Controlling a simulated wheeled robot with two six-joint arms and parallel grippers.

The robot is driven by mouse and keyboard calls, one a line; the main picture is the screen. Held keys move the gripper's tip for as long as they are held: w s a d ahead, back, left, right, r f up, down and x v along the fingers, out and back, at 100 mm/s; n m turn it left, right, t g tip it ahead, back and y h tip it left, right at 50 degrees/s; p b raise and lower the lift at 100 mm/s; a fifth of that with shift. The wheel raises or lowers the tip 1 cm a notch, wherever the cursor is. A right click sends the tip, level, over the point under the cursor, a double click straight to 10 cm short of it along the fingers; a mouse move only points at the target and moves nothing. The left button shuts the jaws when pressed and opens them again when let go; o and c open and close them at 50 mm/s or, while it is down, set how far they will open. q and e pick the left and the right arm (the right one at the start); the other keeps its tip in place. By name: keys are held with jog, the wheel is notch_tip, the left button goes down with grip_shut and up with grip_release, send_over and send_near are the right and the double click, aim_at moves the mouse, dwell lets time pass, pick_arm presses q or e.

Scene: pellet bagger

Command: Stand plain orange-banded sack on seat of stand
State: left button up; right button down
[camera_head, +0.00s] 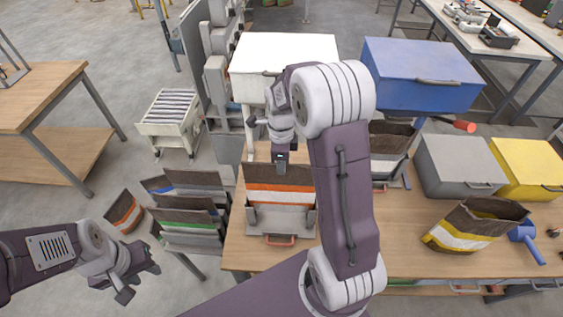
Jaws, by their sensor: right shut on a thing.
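A brown sack with an orange band over a white one (280,195) is upright at the stand (278,222) on the workbench. My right gripper (281,163) is shut on its top edge from above. The sack hangs over or rests on the stand's seat; I cannot tell if its bottom touches. The stand has grey side pieces and a red handle in front. My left gripper (139,284) is open and empty at the lower left, away from the sack. Another orange-banded sack (123,212) leans at the left of the sack rack.
Blue- and green-banded sacks (188,215) stand in the rack left of the bench. White (285,50), blue (420,72), grey (460,165) and yellow (530,165) boxes stand behind.

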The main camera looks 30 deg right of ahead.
aim_at(281, 178)
jog(key=f, duration=0.1)
jog(key=f+b, duration=0.1)
jog(key=s+f, duration=0.1)
jog(key=shift+a+f+b, duration=0.1)
jog(key=shift+a+b, duration=0.15)
jog(key=shift+b, duration=0.1)
jog(key=shift+w+d+f+b, duration=0.1)
jog(key=shift+w+f+b, duration=0.15)
jog(key=shift+f, duration=0.35)
jog(key=shift+w+d+f+b, duration=0.1)
jog(key=shift+f+b, duration=0.25)
jog(key=shift+f, duration=0.2)
jog(key=shift+w+d+f, duration=0.1)
jog(key=shift+w+f, duration=0.1)
jog(key=shift+f, duration=0.2)
jog(key=shift+s+r, duration=0.15)
jog(key=shift+s, duration=0.15)
jog(key=shift+w, duration=0.1)
jog(key=shift+f+b, duration=0.25)
jog(key=shift+b, duration=0.05)
jog(key=shift+f, duration=0.35)
jog(key=c, duration=1.5)
grip_release()
